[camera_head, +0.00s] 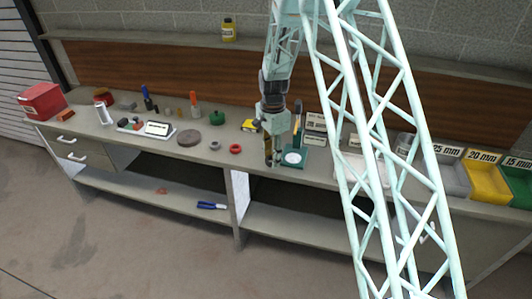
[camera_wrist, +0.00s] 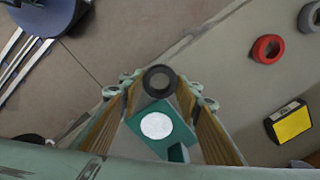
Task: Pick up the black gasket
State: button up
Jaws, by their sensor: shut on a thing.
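The black gasket (camera_wrist: 159,79), a dark ring, is held between my fingertips in the wrist view. My gripper (camera_wrist: 160,84) is shut on it, with one finger at each side of the ring. In the head view my gripper (camera_head: 271,162) points down at the front part of the bench, just left of a green stand. The gasket cannot be made out there, and its height above the bench is hard to tell.
The green stand with a white disc (camera_head: 293,158) is close to my gripper. A red ring (camera_head: 235,149), a grey ring (camera_head: 215,145) and a yellow-faced box (camera_head: 250,125) lie to the left. Labelled bins (camera_head: 485,180) stand at the right. The bench's front edge is near.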

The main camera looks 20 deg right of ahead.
jog(key=shift+s+d+r, duration=0.1)
jog(key=shift+s+d, duration=0.15)
jog(key=shift+s, duration=0.6)
jog(key=shift+s+d+r, duration=0.1)
jog(key=shift+s+d, duration=0.15)
jog(key=shift+s, duration=0.6)
jog(key=shift+f, duration=0.1)
jog(key=s+a+f+n+b, duration=0.4)
jog(key=s+f+n+b, duration=0.2)
jog(key=n, duration=0.9)
jog(key=shift+s+a+f, duration=0.35)
jog(key=shift+s+f, duration=0.55)
jog(key=shift+f, duration=0.1)
